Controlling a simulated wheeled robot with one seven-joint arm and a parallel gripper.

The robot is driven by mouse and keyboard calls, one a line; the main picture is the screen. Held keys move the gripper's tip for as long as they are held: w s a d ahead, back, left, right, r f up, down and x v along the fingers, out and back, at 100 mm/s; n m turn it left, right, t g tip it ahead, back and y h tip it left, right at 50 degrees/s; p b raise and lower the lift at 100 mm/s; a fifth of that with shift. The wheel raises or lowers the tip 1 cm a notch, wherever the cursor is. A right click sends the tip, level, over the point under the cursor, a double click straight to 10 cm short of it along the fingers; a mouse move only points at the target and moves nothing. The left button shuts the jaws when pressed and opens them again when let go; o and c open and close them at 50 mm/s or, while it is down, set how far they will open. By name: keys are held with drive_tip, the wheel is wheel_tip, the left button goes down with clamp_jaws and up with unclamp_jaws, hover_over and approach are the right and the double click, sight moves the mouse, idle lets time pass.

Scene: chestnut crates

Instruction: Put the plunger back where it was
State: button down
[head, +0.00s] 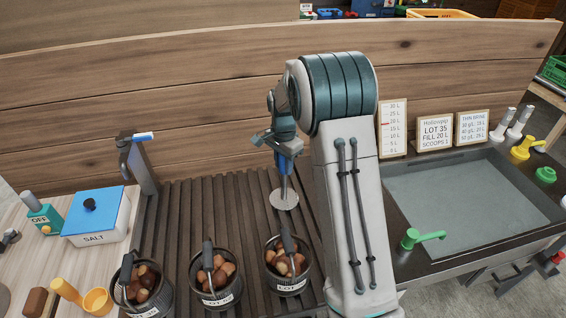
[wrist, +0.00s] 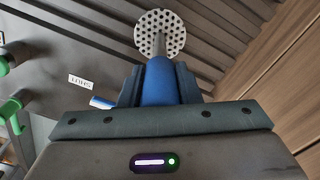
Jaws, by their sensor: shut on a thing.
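The plunger has a blue handle (wrist: 158,82), a thin shaft and a round perforated plate (wrist: 160,34) at its lower end. My gripper (head: 283,150) is shut on the blue handle, and the fingers show on both sides of it in the wrist view (wrist: 158,90). In the head view the plunger (head: 284,198) hangs upright above the dark slatted rack, behind the right-hand bucket. I cannot tell whether its plate touches the slats.
Three dark buckets of chestnuts, one of them the right-hand bucket (head: 306,285), stand along the rack's front. A grey post (head: 143,168) with a blue-and-white piece on top stands left. A salt box (head: 98,232) is further left. A sink (head: 470,195) lies right of my arm.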

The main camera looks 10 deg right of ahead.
drive_tip(key=shift+f, duration=0.1)
drive_tip(key=c, duration=1.1)
unclamp_jaws()
drive_tip(key=shift+o, duration=0.2)
wheel_tip(320, 180, up, 12)
drive_tip(key=shift+r+b, duration=0.1)
drive_tip(key=shift+b, duration=0.5)
drive_tip(key=s+n+t, duration=0.3)
drive_tip(key=s+n, duration=0.9)
drive_tip(key=s, duration=1.9)
drive_tip(key=shift+r, duration=0.45)
